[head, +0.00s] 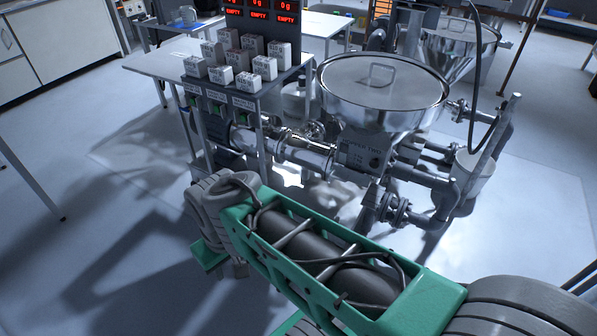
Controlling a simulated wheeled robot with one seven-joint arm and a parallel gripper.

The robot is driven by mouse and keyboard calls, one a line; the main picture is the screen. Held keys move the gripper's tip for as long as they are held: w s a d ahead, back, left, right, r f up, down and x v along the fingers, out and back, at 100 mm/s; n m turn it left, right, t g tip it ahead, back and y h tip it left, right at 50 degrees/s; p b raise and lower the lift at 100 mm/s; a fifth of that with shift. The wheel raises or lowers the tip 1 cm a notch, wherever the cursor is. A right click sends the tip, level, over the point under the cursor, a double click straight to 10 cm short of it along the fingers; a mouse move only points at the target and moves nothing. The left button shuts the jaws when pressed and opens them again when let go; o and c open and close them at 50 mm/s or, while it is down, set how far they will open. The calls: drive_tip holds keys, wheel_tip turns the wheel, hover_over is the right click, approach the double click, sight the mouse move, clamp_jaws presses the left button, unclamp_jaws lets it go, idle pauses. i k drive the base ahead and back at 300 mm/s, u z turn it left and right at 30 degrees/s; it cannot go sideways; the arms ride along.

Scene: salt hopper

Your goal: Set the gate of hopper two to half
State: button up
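Hopper two (337,108) is a round steel hopper with a handled lid in the head view, right of centre. A plate (365,150) below its bowl reads "HOPPER TWO", with smaller marks too small to read. I cannot make out the gate's lever or its setting. Steel pipes and a valve-like fitting (384,206) sit under the plate. My green arm crosses the foreground, in front of the hopper's lower area. My gripper's fingers do not show.
A rack (247,108) left of the hopper carries several white labelled boxes and green switches under red "EMPTY" displays (259,16). A second hopper (462,42) stands behind right. A white bucket (473,178) stands right of the pipes. Floor at left is mostly open, with a table leg (30,180).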

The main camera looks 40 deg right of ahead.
sight(346, 173)
drive_tip(key=z, duration=0.05)
drive_tip(key=i, duration=0.8)
drive_tip(key=z, duration=0.85)
drive_tip(key=i, duration=0.35)
drive_tip(key=z, duration=0.35)
